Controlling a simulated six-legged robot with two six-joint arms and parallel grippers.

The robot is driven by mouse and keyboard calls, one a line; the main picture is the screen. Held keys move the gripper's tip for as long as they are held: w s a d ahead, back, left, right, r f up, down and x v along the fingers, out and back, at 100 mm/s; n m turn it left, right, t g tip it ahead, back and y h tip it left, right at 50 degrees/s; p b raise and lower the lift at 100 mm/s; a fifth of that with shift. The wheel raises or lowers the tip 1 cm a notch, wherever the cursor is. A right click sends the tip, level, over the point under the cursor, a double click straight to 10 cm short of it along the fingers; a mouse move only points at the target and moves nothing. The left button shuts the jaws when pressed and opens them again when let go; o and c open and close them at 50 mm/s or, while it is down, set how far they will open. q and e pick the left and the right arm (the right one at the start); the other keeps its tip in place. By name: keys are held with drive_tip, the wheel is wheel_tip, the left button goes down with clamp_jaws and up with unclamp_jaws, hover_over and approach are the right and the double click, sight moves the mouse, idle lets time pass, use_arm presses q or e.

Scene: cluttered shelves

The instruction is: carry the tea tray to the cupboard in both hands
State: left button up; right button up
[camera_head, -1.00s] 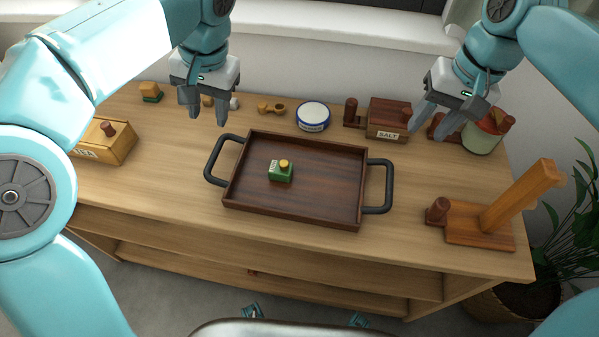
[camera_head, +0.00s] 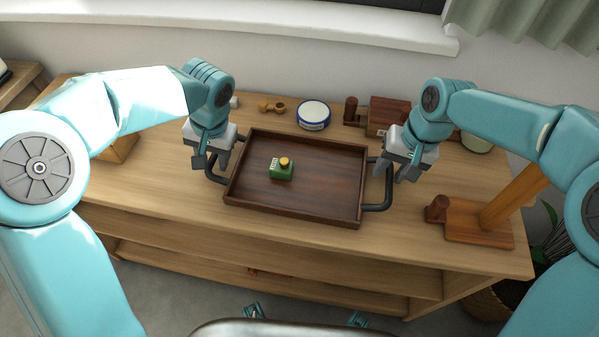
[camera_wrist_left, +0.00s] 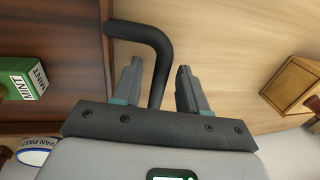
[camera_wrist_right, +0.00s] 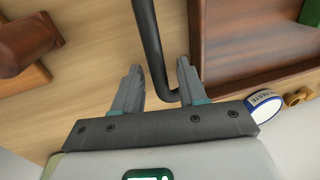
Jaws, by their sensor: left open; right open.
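The dark wooden tea tray (camera_head: 310,185) lies on the wooden cabinet top, with a black handle at each end. A green box marked MINT (camera_head: 281,170) with a yellow top stands on it; it also shows in the left wrist view (camera_wrist_left: 22,80). My left gripper (camera_head: 219,172) is open at the left handle; the handle bar (camera_wrist_left: 155,45) runs between its fingers in the left wrist view. My right gripper (camera_head: 390,178) is open at the right handle; that bar (camera_wrist_right: 148,40) passes between its fingers in the right wrist view. Neither gripper is closed on a handle.
A round blue-and-white tin (camera_head: 313,115), a wooden scoop (camera_head: 272,107) and a brown salt box (camera_head: 388,116) stand behind the tray. A wooden stand (camera_head: 478,224) is to the right. The cabinet top (camera_head: 300,238) is clear in front.

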use_arm(q)
drive_tip(key=shift+f, duration=0.4)
use_arm(e)
drive_tip(key=shift+f, duration=0.4)
use_arm(q)
clamp_jaws()
use_arm(e)
clamp_jaws()
drive_tip(key=shift+a, duration=0.1)
use_arm(q)
drive_tip(key=shift+r, duration=0.1)
use_arm(e)
drive_tip(key=shift+r, duration=0.1)
